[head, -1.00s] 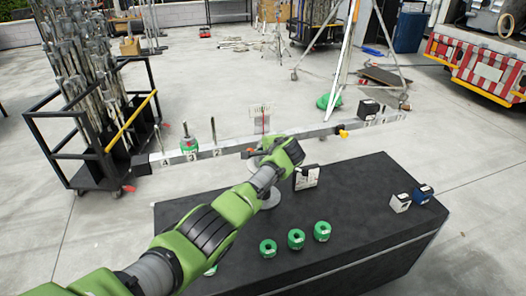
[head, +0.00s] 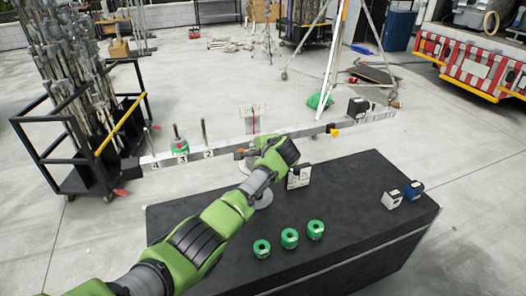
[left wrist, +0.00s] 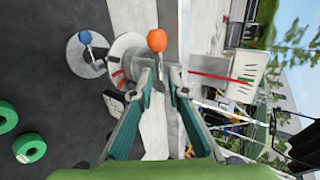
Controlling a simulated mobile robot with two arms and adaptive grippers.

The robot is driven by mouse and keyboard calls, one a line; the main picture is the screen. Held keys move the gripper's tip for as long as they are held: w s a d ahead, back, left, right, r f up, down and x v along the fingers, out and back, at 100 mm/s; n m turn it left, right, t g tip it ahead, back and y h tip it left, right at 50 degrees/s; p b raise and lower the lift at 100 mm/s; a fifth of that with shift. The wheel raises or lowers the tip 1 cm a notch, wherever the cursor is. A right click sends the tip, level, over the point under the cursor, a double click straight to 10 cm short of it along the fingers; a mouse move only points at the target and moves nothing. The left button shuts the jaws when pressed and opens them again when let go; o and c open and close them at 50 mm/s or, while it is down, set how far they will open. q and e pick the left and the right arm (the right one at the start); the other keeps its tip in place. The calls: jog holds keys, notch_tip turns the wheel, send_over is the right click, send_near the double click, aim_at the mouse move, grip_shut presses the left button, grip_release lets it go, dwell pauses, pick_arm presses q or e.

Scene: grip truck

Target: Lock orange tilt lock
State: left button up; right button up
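The orange tilt lock shows as an orange ball knob (left wrist: 157,40) on a metal stem in the left wrist view. In the head view, a small orange part (head: 239,154) shows at the beam beside my gripper. My left gripper (left wrist: 161,80) has its two fingers apart, with the tips just short of the orange knob and a metal part between them. Contact cannot be told. In the head view, my left gripper (head: 252,158) is over the beam's middle, its fingers mostly hidden by my wrist. My right gripper is not in view.
The long grey balance beam (head: 225,149) with numbered pegs crosses behind the black table (head: 340,215). Several green weights (head: 290,238) and small boxes (head: 391,199) stand on the table. A blue knob (left wrist: 85,37) is beside the orange one. A rod cart (head: 70,120) stands at left.

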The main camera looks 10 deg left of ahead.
pick_arm(q)
jog(key=v, duration=0.9)
jog(key=shift+s+d+r, duration=0.15)
jog(key=shift+s+r, duration=0.05)
jog(key=shift+s, duration=0.15)
